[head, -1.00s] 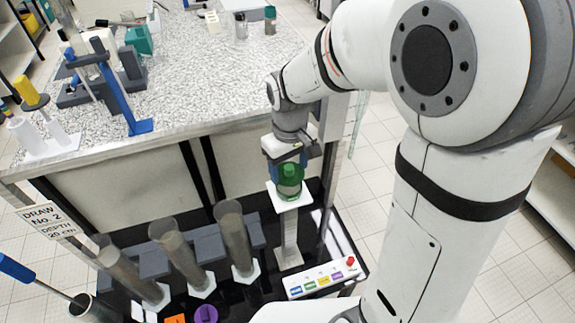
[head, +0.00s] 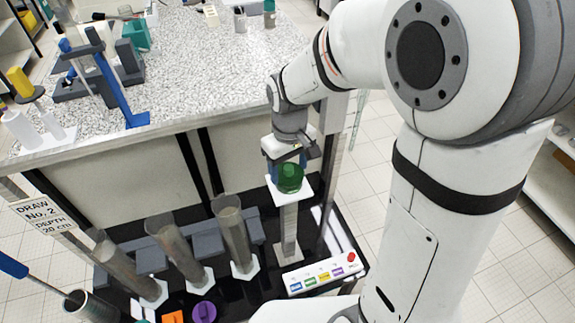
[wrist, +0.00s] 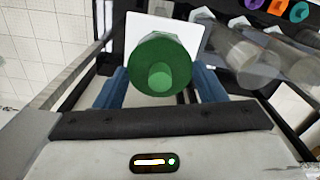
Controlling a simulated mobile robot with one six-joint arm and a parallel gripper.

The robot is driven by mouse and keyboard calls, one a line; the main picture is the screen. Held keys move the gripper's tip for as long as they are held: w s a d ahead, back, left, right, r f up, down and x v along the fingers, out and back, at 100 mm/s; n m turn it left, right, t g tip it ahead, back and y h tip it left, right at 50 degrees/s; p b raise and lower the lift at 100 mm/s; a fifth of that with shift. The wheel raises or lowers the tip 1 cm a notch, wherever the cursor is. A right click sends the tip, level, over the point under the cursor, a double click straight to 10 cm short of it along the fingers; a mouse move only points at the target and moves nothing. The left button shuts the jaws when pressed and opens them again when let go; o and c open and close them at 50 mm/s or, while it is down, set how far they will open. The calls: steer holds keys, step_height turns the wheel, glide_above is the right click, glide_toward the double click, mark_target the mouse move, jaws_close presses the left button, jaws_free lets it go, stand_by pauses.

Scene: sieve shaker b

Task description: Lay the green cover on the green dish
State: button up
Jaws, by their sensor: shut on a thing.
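The green cover (head: 290,178) is a round green piece with a paler knob on top. It is in my gripper (head: 289,168), directly above a white square plate (head: 303,186) on a grey post. The wrist view shows the cover (wrist: 145,55) between my blue fingers (wrist: 160,88), with the plate (wrist: 189,32) behind and below it. A pale rounded edge shows just past the cover there. I cannot make out a separate green dish; the cover hides what is beneath it. I cannot tell whether the cover touches anything below.
Several clear tubes (head: 232,235) stand to the left of the post. A white panel (head: 322,274) with coloured labels and a red button lies at its foot. Orange (head: 173,317) and purple (head: 203,312) pieces lie at the front. A speckled worktop (head: 200,80) is behind.

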mark_target(290, 168)
steer(key=shift+f+b, duration=0.5)
steer(key=shift+f, duration=0.1)
stand_by(0.3)
steer(key=o, duration=1)
step_height(290, 168, up, 8)
steer(key=s+d+m+t, duration=0.1)
steer(key=s+d+m, duration=0.1)
steer(key=s+d, duration=0.2)
steer(key=s+d+m+t, duration=0.1)
steer(key=s+d+m, duration=0.1)
steer(key=s+d, duration=0.2)
steer(key=s+d+r+m, duration=0.1)
steer(key=s+d+m, duration=0.1)
steer(key=s+d, duration=0.2)
steer(key=shift+s+t, duration=0.15)
steer(key=shift+t, duration=0.25)
